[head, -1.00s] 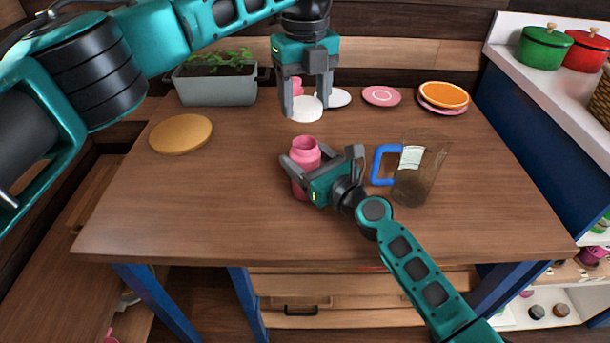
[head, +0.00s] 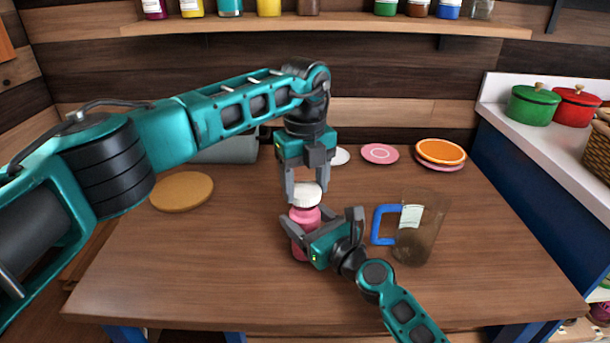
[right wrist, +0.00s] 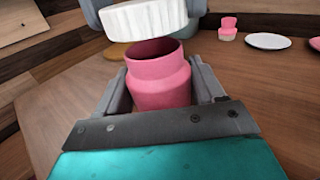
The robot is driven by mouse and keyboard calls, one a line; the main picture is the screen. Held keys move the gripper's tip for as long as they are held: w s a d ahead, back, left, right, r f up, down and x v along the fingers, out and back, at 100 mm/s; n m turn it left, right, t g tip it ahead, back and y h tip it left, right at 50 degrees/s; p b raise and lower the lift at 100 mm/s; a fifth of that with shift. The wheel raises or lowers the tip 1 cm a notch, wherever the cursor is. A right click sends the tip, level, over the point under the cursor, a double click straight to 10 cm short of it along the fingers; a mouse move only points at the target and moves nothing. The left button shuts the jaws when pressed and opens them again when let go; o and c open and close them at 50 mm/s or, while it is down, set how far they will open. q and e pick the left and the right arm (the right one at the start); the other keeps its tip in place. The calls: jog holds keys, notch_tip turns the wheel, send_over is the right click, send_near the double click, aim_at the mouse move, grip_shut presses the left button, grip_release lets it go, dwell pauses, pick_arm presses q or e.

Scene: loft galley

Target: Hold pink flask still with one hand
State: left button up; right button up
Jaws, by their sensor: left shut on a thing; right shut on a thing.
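The pink flask (head: 304,217) stands upright on the table, and its open mouth shows in the right wrist view (right wrist: 160,85). My right gripper (head: 313,224) is shut around its body from the front right. My left gripper (head: 307,194) is shut on a white ridged lid (head: 306,197) and holds it just above the flask's mouth. In the right wrist view the lid (right wrist: 145,19) is a little behind the mouth, with the dark opening still showing below it. In the head view the lid hides part of the flask's top.
A clear brown jug (head: 424,236) with a blue handle stands close right of my right gripper. A round wooden board (head: 181,191) lies at left. Plates (head: 380,153) and a grey planter (head: 228,150) are at the back. The front left of the table is clear.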

aim_at(305, 230)
dwell(0.4)
pick_arm(q)
jog(key=shift+f, duration=0.85)
jog(key=shift+f, duration=0.6)
jog(key=m, duration=0.5)
jog(key=shift+m, duration=0.3)
jog(key=m, duration=0.5)
jog(key=shift+m, duration=0.3)
jog(key=m, duration=1)
jog(key=o, duration=1)
